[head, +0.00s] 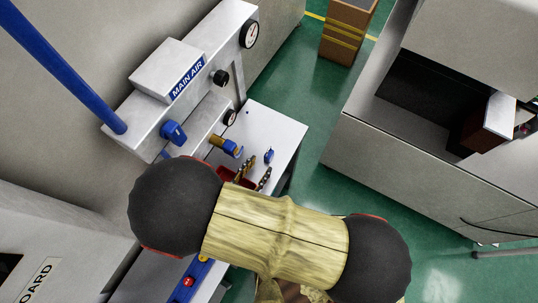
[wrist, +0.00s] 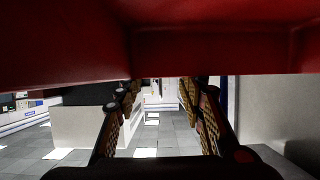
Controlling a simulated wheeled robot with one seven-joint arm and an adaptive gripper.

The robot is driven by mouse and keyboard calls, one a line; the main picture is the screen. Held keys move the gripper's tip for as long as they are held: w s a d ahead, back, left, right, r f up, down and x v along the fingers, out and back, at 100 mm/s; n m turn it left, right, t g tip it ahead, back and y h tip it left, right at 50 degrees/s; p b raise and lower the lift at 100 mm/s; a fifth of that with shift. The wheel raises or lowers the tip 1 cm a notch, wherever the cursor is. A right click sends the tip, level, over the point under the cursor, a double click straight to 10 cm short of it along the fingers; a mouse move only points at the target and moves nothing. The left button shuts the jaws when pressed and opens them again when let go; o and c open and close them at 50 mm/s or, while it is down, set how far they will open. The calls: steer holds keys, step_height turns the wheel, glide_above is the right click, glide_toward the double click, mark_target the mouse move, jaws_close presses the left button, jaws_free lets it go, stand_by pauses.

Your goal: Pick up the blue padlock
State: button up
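A small blue padlock (head: 268,156) appears to lie on the white shelf (head: 284,128) in the head view. My gripper (head: 256,167) shows just below it in that picture, partly hidden behind my arm. Its two fingers are apart with nothing between them. Whether they are above the shelf or beside it I cannot tell. In the wrist view my gripper (wrist: 160,92) is also open and empty, with one finger at each side. The padlock does not show in the wrist view.
A brass-and-blue fitting (head: 229,147) sticks out left of the padlock. Above it is the MAIN AIR panel (head: 168,70) with gauges and a blue knob (head: 173,133). A grey machine (head: 375,135) stands to the right. Green floor (head: 285,75) lies between them.

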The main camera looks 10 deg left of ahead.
mark_target(266, 159)
steer(key=shift+b+x, duration=0.75)
steer(key=shift+x, duration=2.25)
steer(key=shift+r, duration=0.1)
steer(key=shift+c, duration=0.6)
jaws_close()
